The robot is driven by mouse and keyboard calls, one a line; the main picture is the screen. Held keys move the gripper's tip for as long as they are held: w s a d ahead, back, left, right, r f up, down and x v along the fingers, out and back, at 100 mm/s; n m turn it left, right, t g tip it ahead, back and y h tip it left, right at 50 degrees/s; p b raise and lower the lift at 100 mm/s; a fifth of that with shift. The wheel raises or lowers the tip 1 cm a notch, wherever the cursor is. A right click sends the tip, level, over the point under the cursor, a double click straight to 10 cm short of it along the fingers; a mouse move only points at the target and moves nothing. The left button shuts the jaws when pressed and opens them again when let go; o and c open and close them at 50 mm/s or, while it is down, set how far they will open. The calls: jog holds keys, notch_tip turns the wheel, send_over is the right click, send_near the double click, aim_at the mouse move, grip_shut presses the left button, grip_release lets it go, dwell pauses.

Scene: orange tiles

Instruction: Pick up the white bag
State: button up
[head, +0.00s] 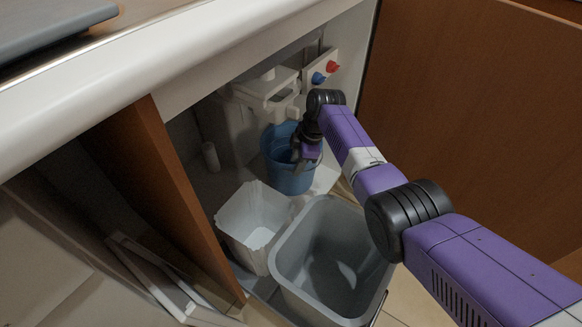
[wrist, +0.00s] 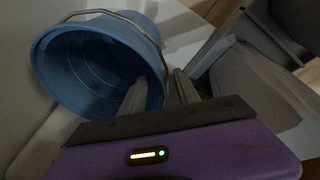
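The thing that best fits the white bag is a white, open-topped, bag-like container (head: 252,218) with a jagged rim. It stands in the cabinet beside a grey bin, in the head view. My gripper (head: 299,165) is apart from it, up and to its right, at a blue bucket (head: 288,178). In the wrist view my gripper (wrist: 160,78) has its fingers apart, one over the opening of the blue bucket (wrist: 60,75) and one outside its rim. Whether they touch the rim is unclear. I cannot surely make out the white container in the wrist view.
The grey bin (head: 285,262) stands in front, right of the white container. A wooden panel (head: 190,185) closes off the left and a wooden door (head: 470,110) the right. The white countertop (head: 180,50) overhangs above. Red and blue knobs (head: 326,72) are behind.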

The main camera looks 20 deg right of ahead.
jog(key=shift+w+a+f, duration=0.1)
jog(key=shift+f, duration=0.5)
grip_shut()
